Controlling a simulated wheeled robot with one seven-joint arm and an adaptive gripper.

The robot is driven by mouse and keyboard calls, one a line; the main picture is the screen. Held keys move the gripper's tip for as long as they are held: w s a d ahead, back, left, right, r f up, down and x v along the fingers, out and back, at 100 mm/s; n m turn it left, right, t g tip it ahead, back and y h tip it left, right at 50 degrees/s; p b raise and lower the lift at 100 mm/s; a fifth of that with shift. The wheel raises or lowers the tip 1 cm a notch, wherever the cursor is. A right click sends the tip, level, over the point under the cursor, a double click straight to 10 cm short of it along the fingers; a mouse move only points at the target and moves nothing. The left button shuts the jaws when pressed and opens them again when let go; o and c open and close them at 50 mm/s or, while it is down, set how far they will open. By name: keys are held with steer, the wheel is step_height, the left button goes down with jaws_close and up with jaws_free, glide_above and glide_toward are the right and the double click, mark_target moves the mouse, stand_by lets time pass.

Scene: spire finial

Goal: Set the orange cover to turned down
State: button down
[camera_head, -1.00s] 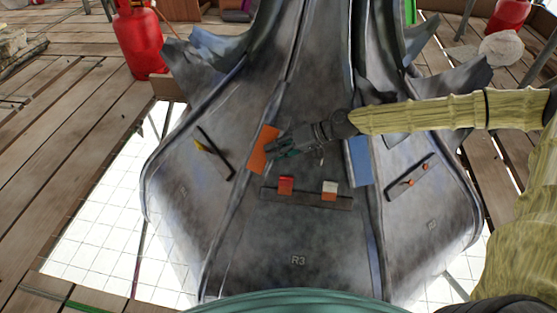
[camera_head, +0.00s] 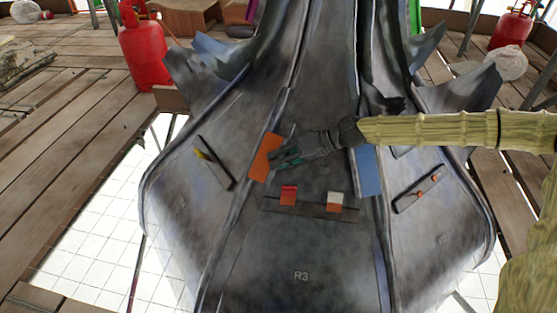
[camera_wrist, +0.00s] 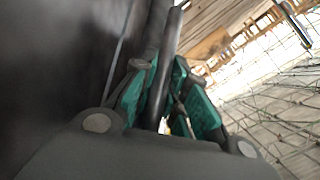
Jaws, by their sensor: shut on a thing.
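The orange cover (camera_head: 264,158) is a flat rectangular plate on the left seam of the grey spire's front face, marked R3. It lies tilted along that seam in the head view. My gripper (camera_head: 281,158) reaches in from the right, its teal-padded fingers at the cover's right edge and partly overlapping it. In the wrist view the pads of my gripper (camera_wrist: 173,98) close on either side of a dark bar (camera_wrist: 170,50). I cannot tell whether this bar belongs to the cover. No clear orange surface shows there.
Below the cover, a dark rail (camera_head: 312,211) carries a red block (camera_head: 289,195) and a white-and-orange block (camera_head: 335,202). A blue plate (camera_head: 368,172) lies on the right seam, below my arm. A red gas cylinder (camera_head: 145,45) stands on planks at the back left.

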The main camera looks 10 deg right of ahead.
steer(key=shift+d+f, duration=0.15)
steer(key=shift+f, duration=0.1)
steer(key=c, duration=1.4)
jaws_free()
steer(key=shift+r, duration=0.1)
steer(key=v, duration=1.2)
